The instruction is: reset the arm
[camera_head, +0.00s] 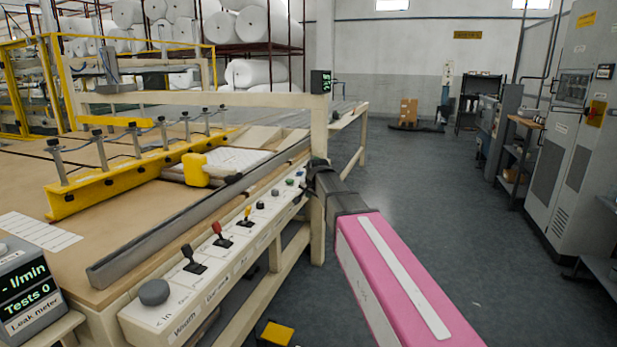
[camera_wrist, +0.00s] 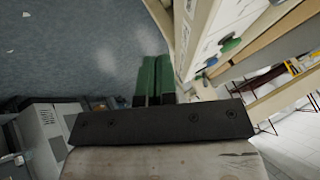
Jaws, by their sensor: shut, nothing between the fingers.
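My arm, pink with a grey strip, reaches forward from the bottom right in the head view, beside the front of the machine's control panel (camera_head: 222,260). My gripper (camera_wrist: 156,62) shows in the wrist view as two green fingers side by side, shut with nothing between them. In the head view the fingers are hidden or too small to make out. In the wrist view the light panel edge with a green button (camera_wrist: 230,46) is just right of the fingers, apart from them as far as I can tell.
The panel carries a red-topped lever (camera_head: 221,232), a yellow-topped lever (camera_head: 246,215) and a grey knob (camera_head: 154,292). A leak meter (camera_head: 30,290) stands at the lower left. Grey cabinets (camera_head: 570,130) line the right. The floor (camera_head: 420,170) between is largely clear.

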